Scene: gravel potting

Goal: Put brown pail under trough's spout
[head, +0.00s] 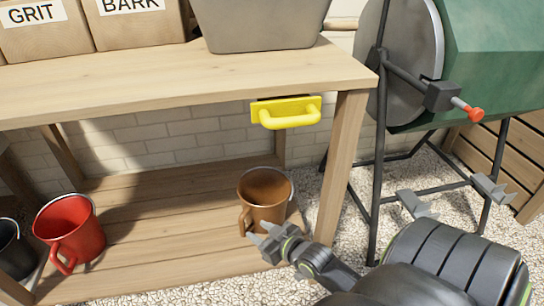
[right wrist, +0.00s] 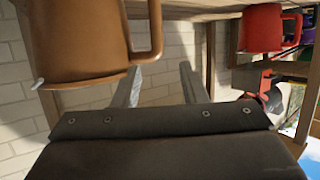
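The brown pail (head: 265,203) stands upright on the lower wooden shelf, its side handle turned toward the front left. My right gripper (head: 262,240) is at the pail's handle, low in front of it. In the right wrist view, which looks upside down, the pail (right wrist: 80,40) fills the upper left with its handle beside the left fingertip. The fingers (right wrist: 160,68) are apart with nothing clearly held; I cannot tell whether one touches the handle. The grey trough (head: 262,22) sits on the bench top, its upper part cut off. No spout can be made out for certain. My left gripper is not visible.
A red pail (head: 70,228) and a black pail (head: 14,250) stand to the left. A yellow handle-like part (head: 287,113) juts below the bench's front edge. The bench leg (head: 342,165) and a green mixer (head: 490,60) are right of the brown pail.

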